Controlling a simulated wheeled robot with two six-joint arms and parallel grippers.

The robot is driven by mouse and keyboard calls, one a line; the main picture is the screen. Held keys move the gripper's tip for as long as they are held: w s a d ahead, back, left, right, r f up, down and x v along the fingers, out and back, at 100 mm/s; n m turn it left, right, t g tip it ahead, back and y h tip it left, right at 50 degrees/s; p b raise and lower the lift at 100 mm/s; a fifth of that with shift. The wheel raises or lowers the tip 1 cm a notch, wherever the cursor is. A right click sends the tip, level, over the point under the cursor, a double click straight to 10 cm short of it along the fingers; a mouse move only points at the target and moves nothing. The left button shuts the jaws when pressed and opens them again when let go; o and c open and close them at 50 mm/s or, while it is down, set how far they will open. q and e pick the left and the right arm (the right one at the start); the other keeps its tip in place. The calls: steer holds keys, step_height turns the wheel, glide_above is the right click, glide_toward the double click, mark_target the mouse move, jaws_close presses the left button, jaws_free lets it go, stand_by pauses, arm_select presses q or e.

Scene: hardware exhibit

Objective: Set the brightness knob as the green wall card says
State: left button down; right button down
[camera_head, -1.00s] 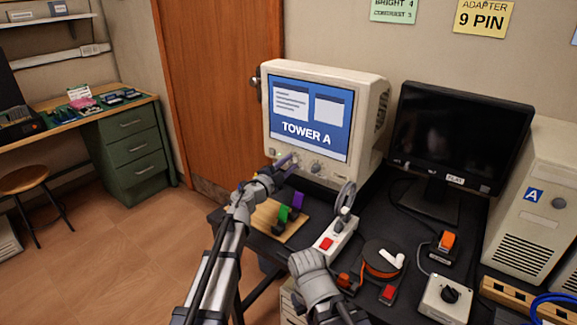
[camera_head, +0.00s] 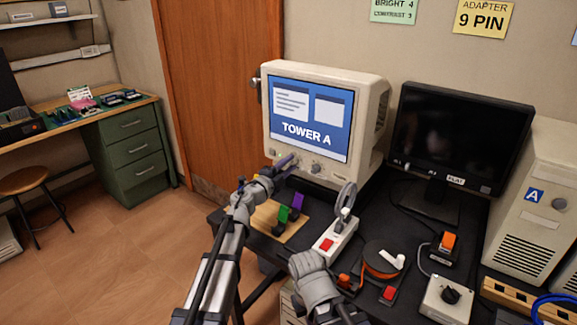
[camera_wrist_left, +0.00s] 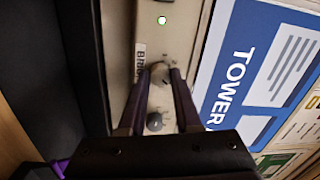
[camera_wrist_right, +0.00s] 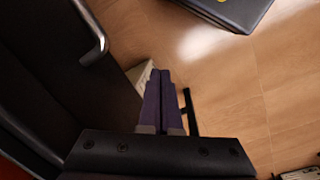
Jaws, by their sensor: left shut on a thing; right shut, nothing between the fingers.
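The beige CRT monitor (camera_head: 370,100) stands against the wall, its screen showing "TOWER A". The green wall card (camera_head: 394,10) reads "BRIGHT 4" and "CONTRAST 3", its top cut off. In the left wrist view the brightness knob (camera_wrist_left: 160,72), beside a partly hidden label, sits between the fingers of my left gripper (camera_wrist_left: 160,78), which is shut on it. A second knob (camera_wrist_left: 154,121) is below it there; it also shows in the head view (camera_head: 316,168). My left gripper (camera_head: 284,162) reaches the monitor's lower front. My right gripper (camera_wrist_right: 162,80) is shut and empty.
A power strip (camera_head: 335,241) with a red switch, a cable reel (camera_head: 380,258) and a grey box with a black knob (camera_head: 447,298) lie on the black table. A dark flat monitor (camera_head: 462,135) and tower A (camera_head: 530,205) stand at right.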

arm_select(q)
steer(key=c, duration=0.6)
jaws_free()
steer(key=v, duration=0.8)
steer(key=shift+f, duration=0.1)
